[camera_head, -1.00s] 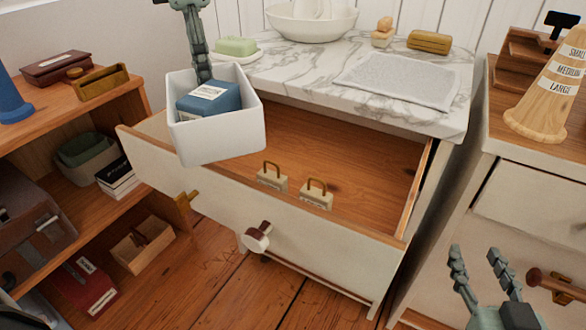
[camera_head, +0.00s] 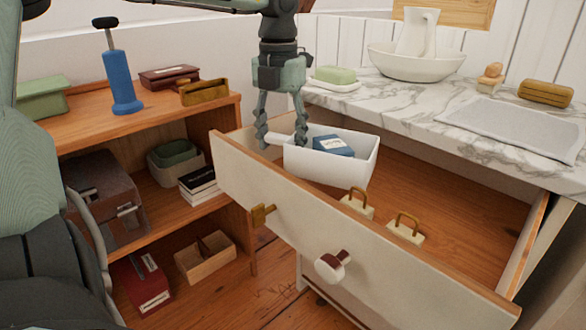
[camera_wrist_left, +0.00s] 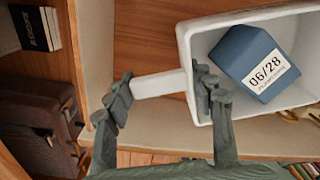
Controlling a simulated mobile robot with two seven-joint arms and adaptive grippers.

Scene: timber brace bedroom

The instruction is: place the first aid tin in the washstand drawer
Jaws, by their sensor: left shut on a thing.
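A white open-topped tin (camera_head: 325,166) with a stubby white handle is the likely first aid tin, though I see no such label. A blue block (camera_head: 333,146) marked "06/28" lies in it, clearer in the left wrist view (camera_wrist_left: 262,62). My left gripper (camera_head: 281,140) points down, shut on the handle (camera_wrist_left: 160,84) between its fingers. The washstand drawer (camera_head: 340,240) is pulled open. The tin is upright at its left part, just behind the front panel. I cannot tell whether it touches the drawer floor. My right gripper is out of view.
Two small cream blocks with brass loops (camera_head: 405,228) lie in the drawer, right of the tin; bare drawer floor (camera_head: 450,210) lies beyond them. The marble top (camera_head: 420,110) holds a basin, soap and mat. A filled wooden shelf (camera_head: 150,125) stands at left.

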